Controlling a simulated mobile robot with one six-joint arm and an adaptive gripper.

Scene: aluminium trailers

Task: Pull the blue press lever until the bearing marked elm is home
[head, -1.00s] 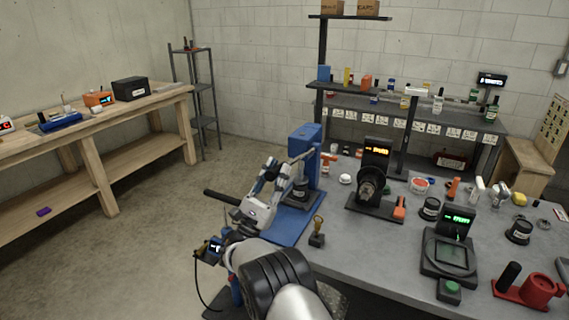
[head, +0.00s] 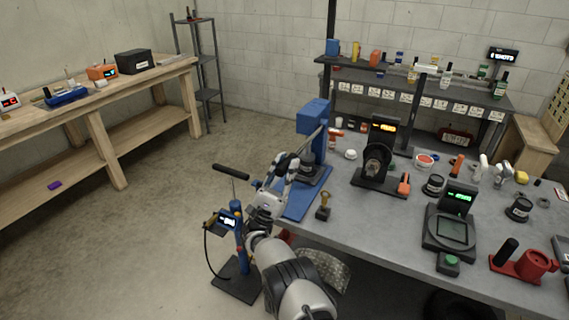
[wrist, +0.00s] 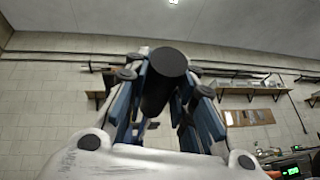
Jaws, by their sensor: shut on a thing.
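The blue press (head: 312,120) stands at the left end of the grey bench, on a blue base plate. My gripper (head: 287,164) is at its front left, beside the press column. In the wrist view my gripper (wrist: 160,88) is shut around a black round lever grip (wrist: 170,64), with its blue-padded fingers on both sides. A metal lever bar (head: 317,138) slopes down from the press head towards my gripper. A dark round piece (head: 306,170) sits under the press head, partly hidden by my gripper. No elm mark can be read on it.
A blue floor pump (head: 240,238) with a black T-handle (head: 231,171) stands left of my arm. A small brass-topped stand (head: 324,207) and a black machine with an orange display (head: 383,135) are right of the press. Open floor lies left.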

